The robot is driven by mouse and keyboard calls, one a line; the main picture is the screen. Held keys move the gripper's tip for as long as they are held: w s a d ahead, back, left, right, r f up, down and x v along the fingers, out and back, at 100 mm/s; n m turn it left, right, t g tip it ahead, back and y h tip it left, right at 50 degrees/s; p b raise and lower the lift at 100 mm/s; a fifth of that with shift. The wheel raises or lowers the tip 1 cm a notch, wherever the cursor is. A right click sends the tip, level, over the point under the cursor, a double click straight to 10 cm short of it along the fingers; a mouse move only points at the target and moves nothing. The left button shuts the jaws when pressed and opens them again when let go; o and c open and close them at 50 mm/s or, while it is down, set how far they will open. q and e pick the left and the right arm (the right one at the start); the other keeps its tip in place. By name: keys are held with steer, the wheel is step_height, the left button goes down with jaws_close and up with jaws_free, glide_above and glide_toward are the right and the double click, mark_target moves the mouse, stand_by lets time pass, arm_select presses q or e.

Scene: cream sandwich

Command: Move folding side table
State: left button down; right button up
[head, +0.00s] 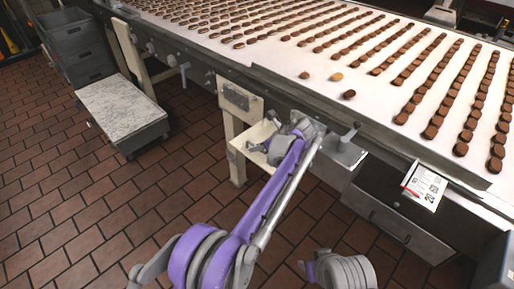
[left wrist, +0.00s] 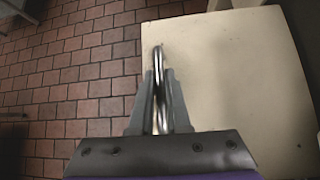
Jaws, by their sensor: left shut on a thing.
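The folding side table is a cream panel (head: 256,134) at the side of the conveyor, partly hidden by my left arm. In the left wrist view its flat cream top (left wrist: 240,75) fills the right half. A shiny metal bar (left wrist: 158,60), like a handle, stands at the panel's left edge. My left gripper (head: 254,147) is at the panel's near edge. In the left wrist view the gripper (left wrist: 160,78) has its two fingers on either side of the bar, shut on it.
The conveyor (head: 262,50) carries rows of brown sandwich biscuits. A low cart with a speckled top (head: 122,103) and stacked grey crates (head: 75,40) stand at left. A drawer unit (head: 400,225) is under the conveyor at right. The brick floor (head: 90,215) is clear at lower left.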

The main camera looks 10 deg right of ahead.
arm_select(q)
steer(key=c, duration=0.9)
jaws_free()
steer(key=shift+r, duration=0.1)
steer(key=v, duration=1.1)
steer(key=shift+p, duration=0.4)
steer(key=shift+w+a, duration=0.1)
